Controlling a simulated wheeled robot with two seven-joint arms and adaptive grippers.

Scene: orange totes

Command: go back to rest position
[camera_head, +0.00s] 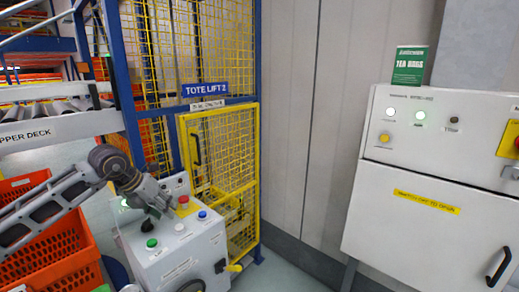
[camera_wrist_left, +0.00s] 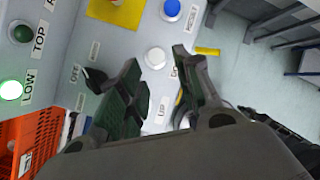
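My left gripper (camera_head: 158,208) reaches in from the left and hangs over the sloped top of the grey control console (camera_head: 190,254). In the left wrist view my left gripper (camera_wrist_left: 158,80) has its two dark fingers spread apart, with nothing between them. Beyond the fingers are a white button (camera_wrist_left: 155,57), a blue button (camera_wrist_left: 171,9) and a black switch (camera_wrist_left: 95,78) beside an OFF label. I cannot tell whether a finger touches the switch. My right gripper is not in view.
Orange totes (camera_head: 52,250) stand left of the console. A yellow mesh gate (camera_head: 222,150) marked TOTE LIFT 2 is behind it. A white cabinet (camera_head: 425,215) with a green box (camera_head: 409,66) on top stands at the right. Floor shows between them.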

